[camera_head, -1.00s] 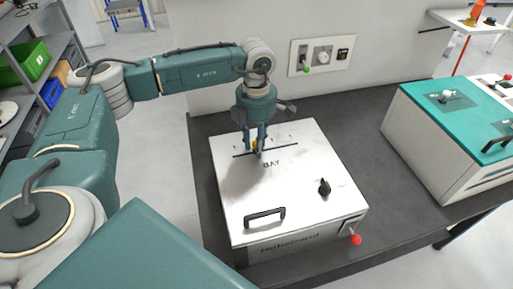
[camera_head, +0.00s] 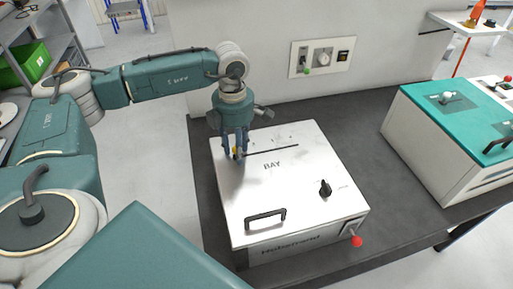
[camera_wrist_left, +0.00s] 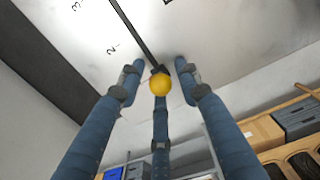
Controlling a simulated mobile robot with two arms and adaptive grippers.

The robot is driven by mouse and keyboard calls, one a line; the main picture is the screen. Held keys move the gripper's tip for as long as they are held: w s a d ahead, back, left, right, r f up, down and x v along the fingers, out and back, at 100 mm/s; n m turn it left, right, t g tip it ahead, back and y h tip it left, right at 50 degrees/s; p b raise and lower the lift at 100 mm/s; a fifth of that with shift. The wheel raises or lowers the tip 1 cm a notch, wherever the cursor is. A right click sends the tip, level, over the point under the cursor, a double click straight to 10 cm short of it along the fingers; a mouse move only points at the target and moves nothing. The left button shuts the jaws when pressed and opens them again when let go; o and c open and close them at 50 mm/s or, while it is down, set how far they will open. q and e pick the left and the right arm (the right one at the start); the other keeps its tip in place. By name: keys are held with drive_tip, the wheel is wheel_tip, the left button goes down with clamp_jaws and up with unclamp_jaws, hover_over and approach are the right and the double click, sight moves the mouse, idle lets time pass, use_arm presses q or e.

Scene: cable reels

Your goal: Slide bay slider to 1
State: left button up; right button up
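The bay slider is a yellow ball knob (camera_head: 235,151) on a slot (camera_head: 275,151) in the white top of the box marked BAY (camera_head: 300,185). The knob is at the left end of the slot. In the left wrist view the knob (camera_wrist_left: 160,85) is at the slot's near end, past the printed 2; the mark 1 is not readable. My left gripper (camera_head: 236,157) points down around the knob. Its fingers stand apart, with gaps at both sides; the third finger lies behind the knob, contact unclear. My right gripper is not in view.
The box top also has a black handle (camera_head: 265,217) and a black rotary knob (camera_head: 325,188). A red-tipped lever (camera_head: 356,241) sticks out at its front right. A teal-topped box (camera_head: 455,112) stands at the right. Dark tabletop (camera_head: 350,125) is clear between the boxes.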

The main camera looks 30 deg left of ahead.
use_arm(q)
drive_tip(key=shift+w+d, duration=0.1)
drive_tip(key=shift+w, duration=0.05)
wheel_tip(320, 180, up, 7)
drive_tip(key=p, duration=0.4)
drive_tip(key=shift+r, duration=0.1)
idle(0.4)
